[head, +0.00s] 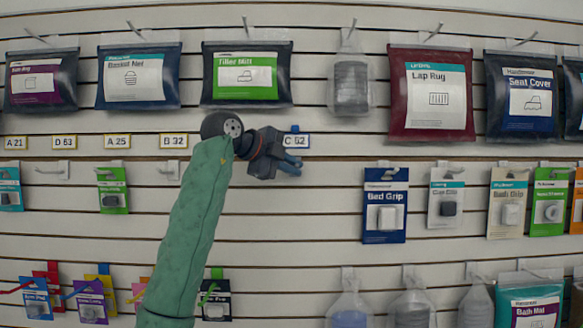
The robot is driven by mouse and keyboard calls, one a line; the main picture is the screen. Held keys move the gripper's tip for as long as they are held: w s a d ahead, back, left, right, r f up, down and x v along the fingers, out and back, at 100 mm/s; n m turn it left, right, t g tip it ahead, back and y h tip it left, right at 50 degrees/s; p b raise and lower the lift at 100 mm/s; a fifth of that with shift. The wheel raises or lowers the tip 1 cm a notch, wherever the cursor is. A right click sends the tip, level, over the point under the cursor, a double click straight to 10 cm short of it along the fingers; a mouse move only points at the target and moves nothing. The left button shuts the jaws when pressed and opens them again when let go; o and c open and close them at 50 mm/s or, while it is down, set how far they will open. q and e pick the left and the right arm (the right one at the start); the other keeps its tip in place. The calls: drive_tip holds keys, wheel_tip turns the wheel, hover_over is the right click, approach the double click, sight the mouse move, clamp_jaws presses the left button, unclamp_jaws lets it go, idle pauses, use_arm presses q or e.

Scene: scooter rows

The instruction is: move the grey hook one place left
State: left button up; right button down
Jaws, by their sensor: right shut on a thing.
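My right arm, in a green sleeve, reaches up from the bottom of the head view. Its dark gripper with blue fingers (288,164) is at the slatted wall, just below the C 62 label (296,141). The gripper is shut on what I take to be the grey hook, which the fingers hide; I cannot tell whether it still sits in the slat. To the left, pale empty hooks (170,168) and (53,170) stick out in the same row. My left gripper is not in view.
A green packet (112,190) hangs left in this row, and a blue Bed Grip packet (385,207) hangs right. Packets and bottles hang below. My forearm covers the wall left of the gripper.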

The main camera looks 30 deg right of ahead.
drive_tip(key=shift+s+a+r+b, duration=0.1)
drive_tip(key=shift+s+a+b, duration=0.1)
drive_tip(key=shift+s+a, duration=0.4)
drive_tip(key=shift+s+a+r+b, duration=0.1)
drive_tip(key=shift+s+a+b, duration=0.15)
drive_tip(key=shift+s, duration=0.55)
drive_tip(key=shift+s+a+b, duration=0.2)
drive_tip(key=shift+s+a, duration=0.25)
drive_tip(key=shift+s, duration=0.25)
idle(0.5)
drive_tip(key=shift+a, duration=0.1)
drive_tip(key=w+a, duration=0.6)
drive_tip(key=a, duration=0.3)
drive_tip(key=shift+a+f, duration=0.2)
drive_tip(key=shift+a, duration=0.05)
idle(1.4)
drive_tip(key=shift+a, duration=0.1)
drive_tip(key=shift+w+a, duration=0.5)
drive_tip(key=shift+a, duration=0.25)
drive_tip(key=shift+w+a, duration=0.45)
drive_tip(key=shift+a, duration=0.3)
drive_tip(key=shift+w+a, duration=0.5)
drive_tip(key=shift+a, duration=0.25)
drive_tip(key=shift+w+d+p, duration=0.5)
drive_tip(key=shift+w, duration=0.3)
